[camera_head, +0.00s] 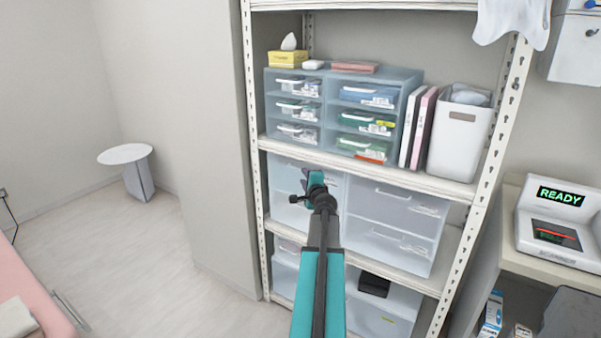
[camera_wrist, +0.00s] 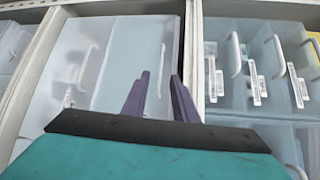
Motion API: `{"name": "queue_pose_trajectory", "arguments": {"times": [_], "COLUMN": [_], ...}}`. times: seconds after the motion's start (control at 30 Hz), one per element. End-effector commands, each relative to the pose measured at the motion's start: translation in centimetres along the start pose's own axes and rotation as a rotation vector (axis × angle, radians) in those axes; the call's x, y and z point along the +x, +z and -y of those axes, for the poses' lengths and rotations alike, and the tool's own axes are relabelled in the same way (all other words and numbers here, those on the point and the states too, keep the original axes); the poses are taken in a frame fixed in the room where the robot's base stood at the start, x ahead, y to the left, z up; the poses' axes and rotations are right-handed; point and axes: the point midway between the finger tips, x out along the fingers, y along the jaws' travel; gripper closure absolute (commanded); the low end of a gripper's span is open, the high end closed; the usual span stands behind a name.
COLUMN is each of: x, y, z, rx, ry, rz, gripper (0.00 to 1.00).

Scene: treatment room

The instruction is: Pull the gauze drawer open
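I cannot tell which drawer is the gauze drawer; the labels are too small to read. A wide translucent drawer unit (camera_head: 400,215) stands on the middle shelf. My gripper (camera_head: 306,178) is in front of its left part, just below the shelf board above. In the wrist view, my gripper (camera_wrist: 160,78) has its two purple fingers apart, with nothing clearly held. A pale upright handle (camera_wrist: 162,62) on a wide drawer front (camera_wrist: 125,60) shows between the fingertips. I cannot tell whether the fingers reach around it. My arm hides part of the unit in the head view.
A blue-tinted unit of small drawers (camera_head: 336,82) stands on the shelf above, beside binders (camera_head: 418,130) and a white bin (camera_head: 459,140). The shelf board (camera_wrist: 194,60) runs close beside the fingers. A white shelf post (camera_head: 489,180) stands at right.

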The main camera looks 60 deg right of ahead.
Motion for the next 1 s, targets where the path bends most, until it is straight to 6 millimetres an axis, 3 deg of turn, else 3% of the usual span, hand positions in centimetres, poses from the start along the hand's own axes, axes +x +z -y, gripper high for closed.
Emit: {"name": "queue_pose_trajectory", "arguments": {"times": [0.7, 1.0], "x": [6.2, 7.4], "y": [0.0, 0.0], "z": [0.1, 0.0], "rx": [0.000, 0.001], "ry": [0.000, 0.000], "rz": [0.000, 0.000], "gripper": [0.74, 0.74]}}
